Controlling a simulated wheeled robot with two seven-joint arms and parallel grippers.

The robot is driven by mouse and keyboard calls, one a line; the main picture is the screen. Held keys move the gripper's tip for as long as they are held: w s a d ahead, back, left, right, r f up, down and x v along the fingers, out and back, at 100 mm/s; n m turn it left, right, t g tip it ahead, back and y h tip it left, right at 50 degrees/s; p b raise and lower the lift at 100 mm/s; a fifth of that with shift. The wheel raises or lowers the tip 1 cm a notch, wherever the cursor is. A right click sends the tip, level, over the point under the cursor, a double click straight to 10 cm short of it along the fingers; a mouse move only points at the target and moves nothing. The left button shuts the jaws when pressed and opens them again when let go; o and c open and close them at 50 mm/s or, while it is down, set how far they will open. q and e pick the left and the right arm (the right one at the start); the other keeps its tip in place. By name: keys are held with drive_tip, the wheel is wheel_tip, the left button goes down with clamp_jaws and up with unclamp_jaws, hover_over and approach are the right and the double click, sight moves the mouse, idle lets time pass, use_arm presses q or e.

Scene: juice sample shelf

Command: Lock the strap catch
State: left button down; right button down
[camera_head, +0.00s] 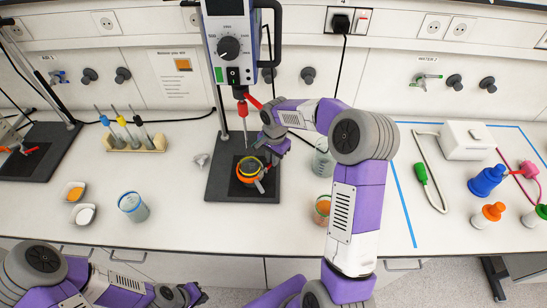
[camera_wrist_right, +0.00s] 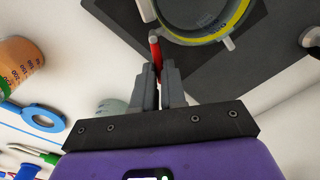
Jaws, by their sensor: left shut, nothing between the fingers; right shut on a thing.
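A round vessel with a yellow band (camera_head: 250,167) stands on the dark base plate (camera_head: 219,182) under the stirrer. The band (camera_wrist_right: 232,22) also shows at the top of the right wrist view. My right gripper (camera_head: 268,150) is at the vessel's upper right side. In the right wrist view its fingers (camera_wrist_right: 158,78) are shut on a slim red lever (camera_wrist_right: 154,47), beside the vessel. Whether this lever is the strap catch, and how it joins the band, I cannot tell. My left gripper (camera_head: 192,294) is shut and empty at the lower left, in front of the bench.
The stirrer (camera_head: 229,40) hangs above the vessel. Beakers stand right of the plate (camera_head: 323,160) and left of it (camera_head: 132,206). A tube rack (camera_head: 135,143) stands at the back left. Blue and orange bottles are at the right. The bench front between the beakers is clear.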

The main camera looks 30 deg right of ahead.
drive_tip(key=shift+w+a+n+p, duration=0.15)
drive_tip(key=shift+w+a+n, duration=0.1)
drive_tip(key=shift+n, duration=0.7)
drive_tip(key=shift+w+a+n+p, duration=0.1)
drive_tip(key=shift+w+n+p, duration=0.15)
drive_tip(key=shift+n, duration=0.75)
drive_tip(key=shift+w+a+n+p, duration=0.1)
drive_tip(key=shift+w+a+n, duration=0.15)
drive_tip(key=shift+n, duration=0.7)
drive_tip(key=c, duration=1.2)
unclamp_jaws()
